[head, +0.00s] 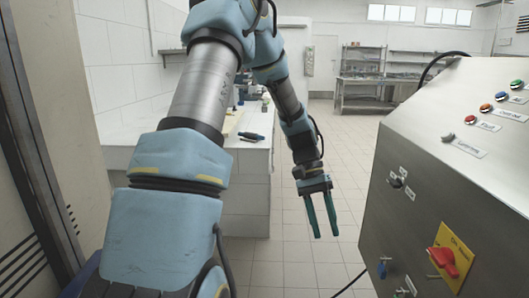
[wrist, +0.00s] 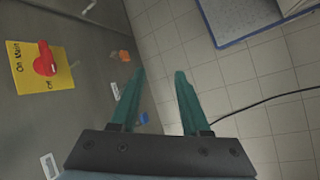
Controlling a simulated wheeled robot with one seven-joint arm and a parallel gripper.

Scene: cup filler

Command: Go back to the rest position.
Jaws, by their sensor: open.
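My gripper (head: 323,212) hangs in the open space left of the steel machine (head: 420,165) in the head view, with its two green fingers pointing down. The fingers are apart and nothing is between them. In the wrist view my gripper (wrist: 160,75) is also open and empty, over the tiled floor and beside the machine's panel (wrist: 75,110). It looks clear of the panel.
The panel carries a red rotary switch on a yellow plate (head: 462,240) and several coloured buttons (head: 485,107). A white tiled counter (head: 247,150) with items stands behind my arm. A black cable (wrist: 260,102) crosses the floor. Steel shelving (head: 362,75) stands far back.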

